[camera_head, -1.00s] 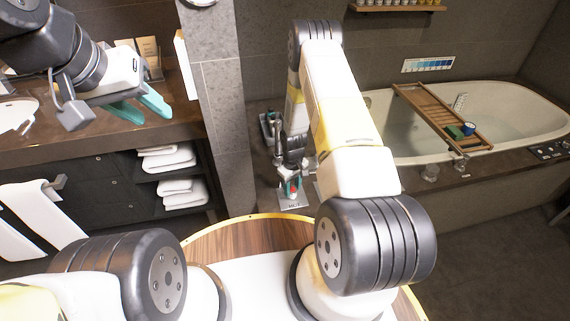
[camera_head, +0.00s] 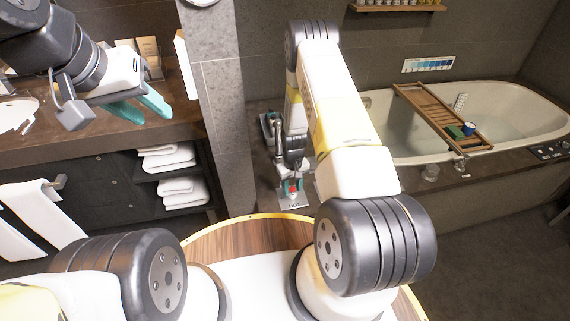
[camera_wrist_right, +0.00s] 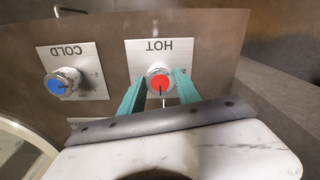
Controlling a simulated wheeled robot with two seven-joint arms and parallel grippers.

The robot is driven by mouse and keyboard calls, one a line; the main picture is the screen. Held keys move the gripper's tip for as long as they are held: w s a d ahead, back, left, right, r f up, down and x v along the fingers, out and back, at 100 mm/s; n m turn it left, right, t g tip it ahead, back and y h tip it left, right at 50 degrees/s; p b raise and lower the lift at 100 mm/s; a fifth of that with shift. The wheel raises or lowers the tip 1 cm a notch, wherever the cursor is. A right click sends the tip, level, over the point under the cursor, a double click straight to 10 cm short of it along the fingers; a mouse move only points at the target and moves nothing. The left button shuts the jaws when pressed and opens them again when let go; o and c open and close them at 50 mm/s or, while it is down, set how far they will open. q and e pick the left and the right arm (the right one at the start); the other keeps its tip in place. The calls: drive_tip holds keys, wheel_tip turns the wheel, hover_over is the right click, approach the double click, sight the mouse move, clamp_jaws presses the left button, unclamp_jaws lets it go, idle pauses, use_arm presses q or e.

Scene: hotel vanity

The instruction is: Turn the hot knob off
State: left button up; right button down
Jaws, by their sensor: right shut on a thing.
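The hot knob (camera_wrist_right: 160,82) has a red cap and a chrome body. It sits on a light plate marked HOT (camera_wrist_right: 140,52), which shows upside down in the right wrist view. My right gripper (camera_wrist_right: 159,90) has its teal fingers on both sides of the knob and is shut on it. In the head view the red cap (camera_head: 293,187) shows just below my right arm's end, and the arm hides part of the fixture. My left gripper (camera_head: 140,108) is open and empty, in the air above the counter at the left.
A blue-capped cold knob (camera_wrist_right: 62,82) on its own plate is beside the hot one. A bathtub (camera_head: 395,125) with a wooden tray (camera_head: 440,112) is at the right. A stone pillar (camera_head: 222,110) stands between the counter and the fixture.

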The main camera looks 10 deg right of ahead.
drive_tip(key=c, duration=0.9)
unclamp_jaws()
drive_tip(key=shift+o, duration=0.2)
drive_tip(key=shift+r, duration=0.15)
wheel_tip(320, 180, up, 8)
drive_tip(key=shift+f, duration=0.2)
wheel_tip(320, 180, up, 13)
drive_tip(key=t, duration=0.1)
hover_over(292, 189)
drive_tip(key=w, duration=0.1)
drive_tip(key=s+a+r+m+t+y, duration=0.1)
drive_tip(key=s+r, duration=0.1)
drive_tip(key=r, duration=0.7)
drive_tip(key=s+r+t, duration=0.1)
drive_tip(key=s+r, duration=0.2)
drive_tip(key=r, duration=0.6)
drive_tip(key=s+r+t, duration=0.1)
drive_tip(key=s+r, duration=0.7)
drive_tip(key=s, duration=0.2)
drive_tip(key=s+a+r+m+t+y, duration=0.1)
drive_tip(key=s+r+t, duration=0.1)
drive_tip(key=s+r, duration=0.5)
drive_tip(key=s, duration=0.3)
drive_tip(key=shift+r, duration=0.35)
